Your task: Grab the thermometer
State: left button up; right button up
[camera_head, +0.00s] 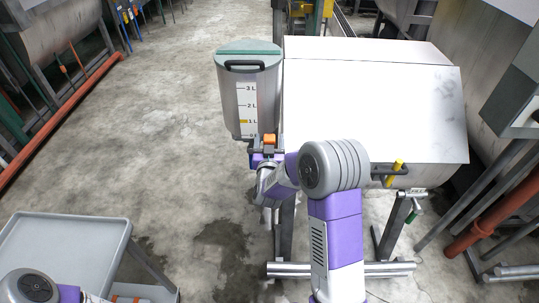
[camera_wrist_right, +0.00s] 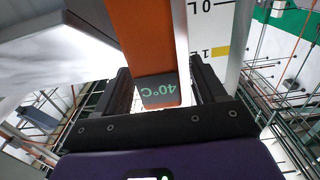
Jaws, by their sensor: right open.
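The thermometer is an orange bar with a grey display reading 40°C. In the right wrist view the thermometer (camera_wrist_right: 150,40) comes down from the top, with its display end between the fingers of my right gripper (camera_wrist_right: 162,88). The fingers are open, with a gap showing on each side of it. In the head view only a small orange part of the thermometer (camera_head: 269,140) shows, just below the graduated container. My right gripper (camera_head: 266,155) is right at it, partly hidden by my wrist. My left gripper is out of view; only part of my left arm shows at the lower left.
The grey container (camera_head: 230,100) with a litre scale and a green-topped lid stands just beyond my right gripper. A large white-topped drum machine (camera_head: 375,110) is to its right, with a yellow handle (camera_head: 397,167). A grey cart (camera_head: 62,245) is at the lower left. Floor between is clear.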

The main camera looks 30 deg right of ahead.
grip_shut()
dwell(0.4)
